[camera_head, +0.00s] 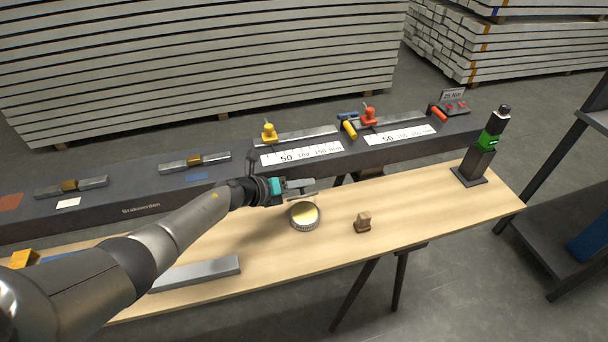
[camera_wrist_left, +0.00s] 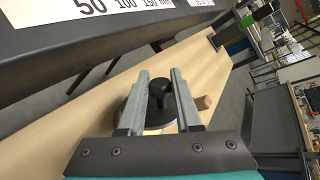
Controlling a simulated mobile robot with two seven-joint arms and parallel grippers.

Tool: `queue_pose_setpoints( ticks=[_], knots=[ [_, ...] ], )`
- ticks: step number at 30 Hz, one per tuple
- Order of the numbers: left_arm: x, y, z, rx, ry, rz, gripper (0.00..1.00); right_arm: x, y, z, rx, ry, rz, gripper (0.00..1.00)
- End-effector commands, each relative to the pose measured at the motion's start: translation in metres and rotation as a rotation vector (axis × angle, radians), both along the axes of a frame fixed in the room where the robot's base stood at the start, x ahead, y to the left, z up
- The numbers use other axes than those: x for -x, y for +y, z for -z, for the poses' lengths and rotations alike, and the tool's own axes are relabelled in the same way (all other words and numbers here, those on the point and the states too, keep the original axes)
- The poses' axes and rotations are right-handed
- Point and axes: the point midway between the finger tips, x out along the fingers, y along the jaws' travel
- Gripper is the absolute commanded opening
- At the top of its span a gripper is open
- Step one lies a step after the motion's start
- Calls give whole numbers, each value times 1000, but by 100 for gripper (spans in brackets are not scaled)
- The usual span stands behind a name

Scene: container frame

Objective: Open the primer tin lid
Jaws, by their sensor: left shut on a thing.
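The primer tin (camera_head: 305,222) stands upright on the wooden bench, a short round metal tin with a pale yellow inside showing. My left gripper (camera_head: 302,186) is just beyond and above the tin in the head view. In the left wrist view, my gripper's fingers (camera_wrist_left: 160,88) are on either side of the black knob (camera_wrist_left: 159,84) of the dark round lid, shut on it. The pale yellow of the tin (camera_wrist_left: 160,129) shows past the lid's edge. The lid seems apart from the tin; its exact gap and tilt are hard to tell. My right gripper is out of view.
A small brown wooden block (camera_head: 363,222) stands right of the tin. A grey metal bar (camera_head: 197,273) lies at the bench's front left. A dark beam (camera_head: 130,206) with rulers and clamps runs behind. A black post with a green display (camera_head: 479,160) stands at the right end.

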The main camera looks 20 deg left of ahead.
Motion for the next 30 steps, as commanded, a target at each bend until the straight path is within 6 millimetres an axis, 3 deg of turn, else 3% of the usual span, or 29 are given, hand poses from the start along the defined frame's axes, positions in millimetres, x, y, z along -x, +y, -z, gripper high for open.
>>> queue_pose_setpoints(
  ticks=[11,21,30],
  knots=[
    [-19,12,4,167,249,0,0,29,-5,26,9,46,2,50],
    [-27,18,8,262,391,1,0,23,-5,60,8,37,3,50],
    [-30,20,7,299,450,0,0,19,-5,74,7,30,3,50]
  ],
)
